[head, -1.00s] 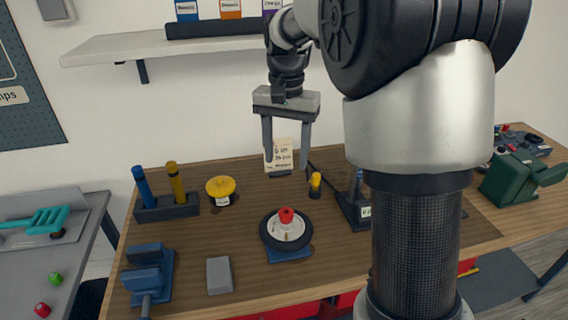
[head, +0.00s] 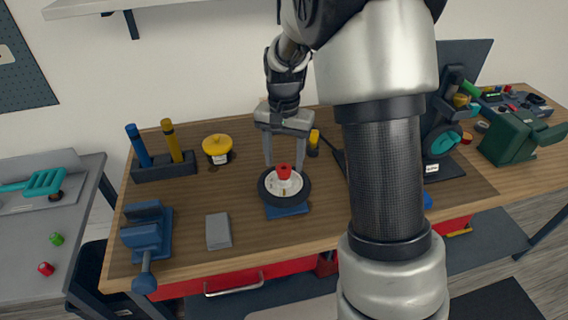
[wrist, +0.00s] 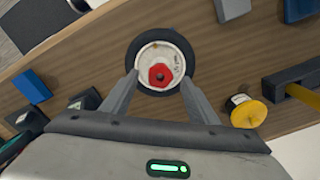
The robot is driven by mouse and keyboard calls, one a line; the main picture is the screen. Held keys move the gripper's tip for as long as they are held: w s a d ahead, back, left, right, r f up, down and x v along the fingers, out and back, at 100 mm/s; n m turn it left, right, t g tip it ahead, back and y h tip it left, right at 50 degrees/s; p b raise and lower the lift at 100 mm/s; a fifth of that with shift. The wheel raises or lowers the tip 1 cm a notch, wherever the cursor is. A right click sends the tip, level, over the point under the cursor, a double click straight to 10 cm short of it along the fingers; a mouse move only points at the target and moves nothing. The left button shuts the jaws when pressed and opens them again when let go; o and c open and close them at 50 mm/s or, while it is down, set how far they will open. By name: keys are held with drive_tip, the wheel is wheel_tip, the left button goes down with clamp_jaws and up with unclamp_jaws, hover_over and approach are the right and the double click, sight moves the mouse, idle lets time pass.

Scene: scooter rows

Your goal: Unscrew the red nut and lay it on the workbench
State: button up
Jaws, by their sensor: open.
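The red nut (head: 284,171) sits at the centre of a small black-tyred wheel (head: 267,194) with a pale hub. The wheel lies flat on a blue base on the wooden workbench (head: 250,259). My gripper (head: 284,168) points down over the wheel, with its fingers apart. In the wrist view the red nut (wrist: 160,75) lies just beyond the gap between the fingertips (wrist: 160,80), and nothing is held. In the head view one finger is to the left of the nut and the other to its right. Whether either finger touches the wheel is unclear.
A yellow-lidded jar (head: 217,147), a holder with blue and yellow handles (head: 165,168), a blue vise (head: 147,238) and a grey block (head: 218,231) stand to the left. A green machine (head: 515,137) stands at the right. Bare wood lies in front of the wheel.

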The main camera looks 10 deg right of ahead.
drive_tip(key=shift+f, duration=0.95)
drive_tip(key=c, duration=1.1)
drive_tip(key=n, duration=0.5)
drive_tip(key=shift+r+n, duration=0.1)
drive_tip(key=shift+n, duration=0.3)
drive_tip(key=n+p, duration=0.1)
drive_tip(key=n, duration=0.4)
drive_tip(key=shift+n, duration=0.4)
drive_tip(key=n+p, duration=0.1)
drive_tip(key=n, duration=0.5)
drive_tip(key=shift+p, duration=0.3)
drive_tip(key=n+p, duration=0.1)
drive_tip(key=n, duration=0.3)
